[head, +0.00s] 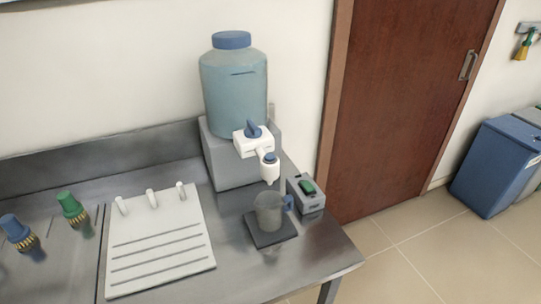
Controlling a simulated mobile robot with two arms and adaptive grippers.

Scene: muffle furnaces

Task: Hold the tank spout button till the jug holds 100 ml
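The tank (233,90) is a bluish translucent bottle with a blue cap, standing on a grey block (226,160) at the back of the steel counter. Its white spout (254,144) has a blue lever on top and a blue-topped nozzle (269,171) pointing down; the blue top may be the button. The jug (268,212), grey and see-through with a blue handle, stands upright on a dark square pad (263,239) below the nozzle. The liquid level in it cannot be read. Neither of my grippers shows.
A grey box with a green switch (307,187) sits right of the jug. A white grooved board (160,245) with white pegs lies to the left, beside green (67,203) and blue (14,227) valve knobs.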

